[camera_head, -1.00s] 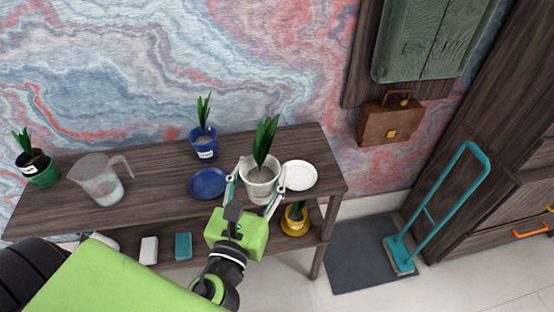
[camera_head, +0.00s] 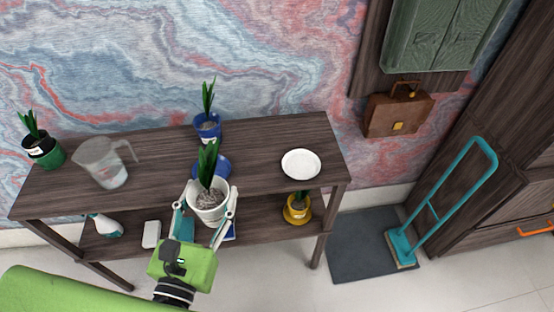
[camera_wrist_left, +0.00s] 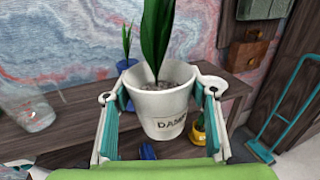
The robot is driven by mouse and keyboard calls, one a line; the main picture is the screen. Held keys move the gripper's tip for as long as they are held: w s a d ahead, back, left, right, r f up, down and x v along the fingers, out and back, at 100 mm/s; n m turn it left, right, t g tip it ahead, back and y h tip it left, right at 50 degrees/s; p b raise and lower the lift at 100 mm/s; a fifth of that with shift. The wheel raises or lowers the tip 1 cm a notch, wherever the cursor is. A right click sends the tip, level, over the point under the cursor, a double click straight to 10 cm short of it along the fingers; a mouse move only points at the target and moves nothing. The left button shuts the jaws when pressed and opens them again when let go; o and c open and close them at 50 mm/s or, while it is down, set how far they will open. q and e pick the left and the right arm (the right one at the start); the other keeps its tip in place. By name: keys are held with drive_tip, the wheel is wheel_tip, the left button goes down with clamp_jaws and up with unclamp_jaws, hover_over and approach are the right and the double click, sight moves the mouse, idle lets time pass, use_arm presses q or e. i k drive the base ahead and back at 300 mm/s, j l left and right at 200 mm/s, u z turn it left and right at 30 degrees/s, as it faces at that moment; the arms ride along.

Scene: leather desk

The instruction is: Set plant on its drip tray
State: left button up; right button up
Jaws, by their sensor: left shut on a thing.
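My left gripper (camera_head: 206,213) is shut on a white pot (camera_head: 209,209) with a tall green plant. In the head view it holds the pot in front of the table's front edge, hiding part of the blue saucer. In the left wrist view the pot (camera_wrist_left: 163,104) is upright between the fingers, with partly visible lettering. The white saucer (camera_head: 301,164) lies empty at the table's right end, apart from the pot. The blue saucer (camera_head: 224,163) lies behind the held plant. A blue pot (camera_head: 208,129) with a plant stands at the back. My right gripper is not seen.
A measuring jug (camera_head: 104,163) and a green pot (camera_head: 45,153) stand at the left of the table (camera_head: 262,147). A yellow pot (camera_head: 297,210) sits on the lower shelf, with a spray bottle (camera_head: 107,226) at left. Bare tabletop lies around the white saucer.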

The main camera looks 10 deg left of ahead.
sight(300, 165)
drive_tip(key=i+l+u, duration=0.1)
drive_tip(key=l+u, duration=0.25)
drive_tip(key=l, duration=0.6)
drive_tip(key=l+u, duration=0.4)
drive_tip(key=l, duration=1.55)
